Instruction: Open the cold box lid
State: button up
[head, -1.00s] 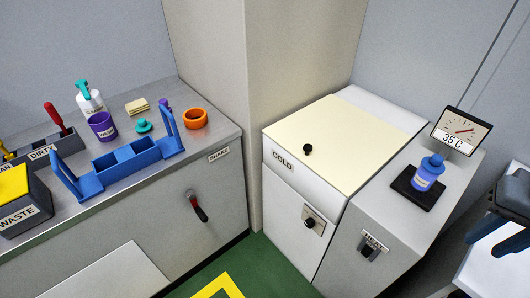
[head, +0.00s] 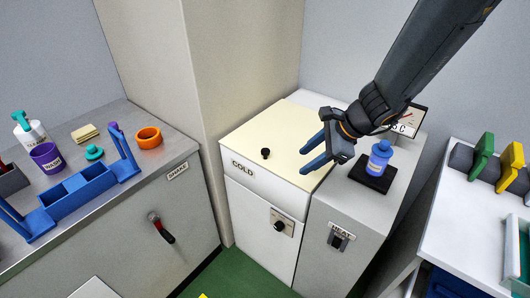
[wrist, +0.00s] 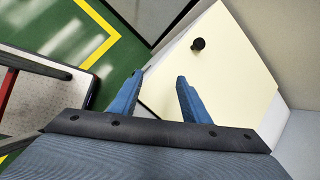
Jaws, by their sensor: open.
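The cold box (head: 258,208) is a white cabinet labelled COLD with a cream lid (head: 285,125), which lies shut on top. A small black knob (head: 265,153) stands on the lid near its front left; it also shows in the wrist view (wrist: 198,44), beyond my fingertips. My gripper (head: 303,158) is open and empty, above the right part of the lid, to the right of the knob and apart from it. In the wrist view my two blue fingers (wrist: 160,78) are spread, with the cream lid behind the right one.
Right of the cold box stands the grey HEAT unit (head: 345,210) with a blue bottle (head: 380,157) on a black pad and a dial behind, partly hidden by my arm. The left bench holds a blue rack (head: 80,195), a purple cup (head: 46,157) and an orange ring (head: 149,138). A white table (head: 450,225) is at right.

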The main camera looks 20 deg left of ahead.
aim_at(266, 150)
jog(key=w+a+f+m, duration=0.1)
jog(key=w+a+m, duration=0.1)
jog(key=a, duration=0.1)
jog(key=w+a+f+m+t+y, duration=0.1)
jog(key=w+a+m, duration=0.2)
jog(key=w+a+f+m+y, duration=0.1)
jog(key=w+a+m, duration=0.1)
jog(key=a, duration=0.2)
jog(key=shift+w+f+t+b, duration=0.2)
jog(key=shift+t+b, duration=0.1)
jog(key=shift+t, duration=0.1)
jog(key=shift+p+x, duration=0.8)
jog(key=shift+x, duration=3)
jog(key=shift+d, duration=0.1)
grip_shut()
